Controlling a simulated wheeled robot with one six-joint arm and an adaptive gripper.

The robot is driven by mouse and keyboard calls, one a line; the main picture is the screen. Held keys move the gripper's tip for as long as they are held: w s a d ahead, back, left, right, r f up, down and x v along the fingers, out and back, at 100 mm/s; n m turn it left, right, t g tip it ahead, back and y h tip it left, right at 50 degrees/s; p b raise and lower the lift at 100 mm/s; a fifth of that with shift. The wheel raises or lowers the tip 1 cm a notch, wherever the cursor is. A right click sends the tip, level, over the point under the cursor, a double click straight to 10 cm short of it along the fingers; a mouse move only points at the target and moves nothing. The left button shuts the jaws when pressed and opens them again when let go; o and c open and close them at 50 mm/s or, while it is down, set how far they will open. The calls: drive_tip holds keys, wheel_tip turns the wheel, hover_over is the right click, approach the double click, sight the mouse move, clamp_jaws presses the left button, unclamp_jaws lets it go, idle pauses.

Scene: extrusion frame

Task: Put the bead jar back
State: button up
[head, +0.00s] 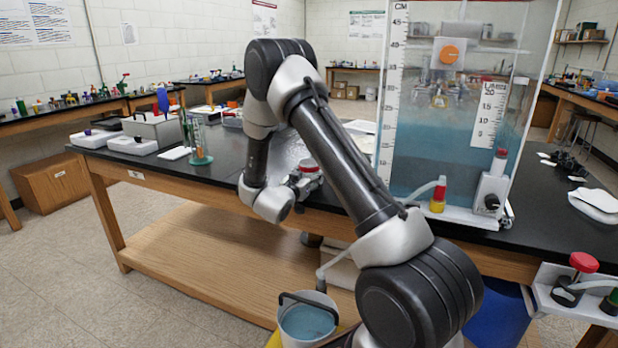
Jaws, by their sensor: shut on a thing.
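My gripper (304,182) shows small beyond my arm's wrist, over the front part of the black bench top (226,153). It is shut on a small jar with a red lid (308,165), which I take as the bead jar. The jar looks upright with its lid on top. My gripper and wrist hide most of its body, so its contents do not show. I cannot tell whether its base touches the bench.
A tall water tank (432,165) with scales stands right of my arm. A test tube rack (198,150) and white boxes (131,144) stand on the bench's left. A bucket of water (306,318) is low in front, beside my arm. The lower wooden shelf (205,255) is mostly clear.

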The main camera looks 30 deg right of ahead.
drive_tip(key=shift+f, duration=0.15)
drive_tip(key=o, duration=1)
drive_tip(key=shift+o, duration=0.2)
